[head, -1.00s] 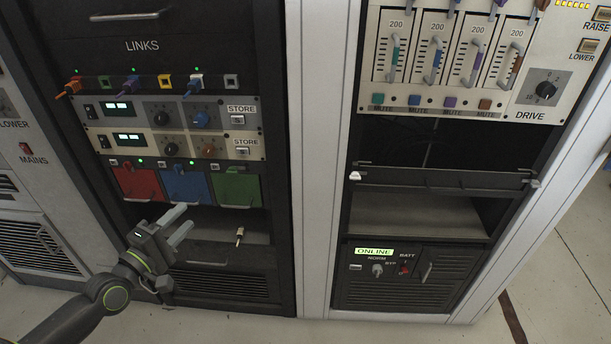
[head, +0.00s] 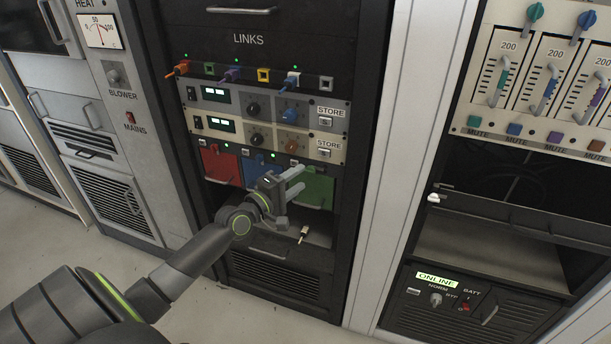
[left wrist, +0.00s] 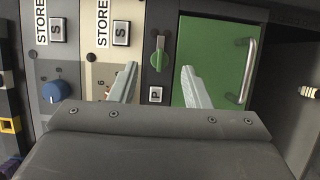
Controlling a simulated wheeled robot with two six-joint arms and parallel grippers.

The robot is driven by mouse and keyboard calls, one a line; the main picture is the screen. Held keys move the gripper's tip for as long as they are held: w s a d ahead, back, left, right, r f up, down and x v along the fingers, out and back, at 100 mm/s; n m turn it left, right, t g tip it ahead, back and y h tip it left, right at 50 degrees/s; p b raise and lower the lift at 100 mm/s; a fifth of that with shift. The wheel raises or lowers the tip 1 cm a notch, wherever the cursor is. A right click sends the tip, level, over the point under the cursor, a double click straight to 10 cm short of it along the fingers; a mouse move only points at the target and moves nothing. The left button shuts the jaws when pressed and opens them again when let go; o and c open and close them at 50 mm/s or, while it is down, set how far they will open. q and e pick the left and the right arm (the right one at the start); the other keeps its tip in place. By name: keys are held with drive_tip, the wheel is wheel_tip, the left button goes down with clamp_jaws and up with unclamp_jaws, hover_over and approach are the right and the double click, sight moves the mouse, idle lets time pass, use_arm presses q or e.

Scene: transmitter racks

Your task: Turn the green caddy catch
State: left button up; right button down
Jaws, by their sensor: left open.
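The green caddy (head: 319,188) sits at the right of the red caddy (head: 220,164) and blue caddy (head: 256,172) in the middle rack. Its front also shows in the left wrist view (left wrist: 212,60) with a metal handle (left wrist: 250,70). The green catch (left wrist: 159,53) is a small lever on a grey plate beside the caddy, its long side up and down in that picture. My left gripper (head: 301,179) is open in front of the caddy. In the left wrist view its fingers (left wrist: 157,82) point at the catch, one each side, with no visible contact.
A button marked P (left wrist: 155,94) lies next to the catch. Store buttons (left wrist: 120,33) and a blue knob (left wrist: 55,91) are nearby. Below the caddies is an open bay with a small tagged item (head: 304,234). A pulled-out shelf (head: 510,222) is on the right rack.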

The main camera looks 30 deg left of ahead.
sight(308, 172)
use_arm(q)
drive_tip(key=w, duration=0.3)
drive_tip(key=shift+d, duration=0.25)
drive_tip(key=shift+w, duration=0.35)
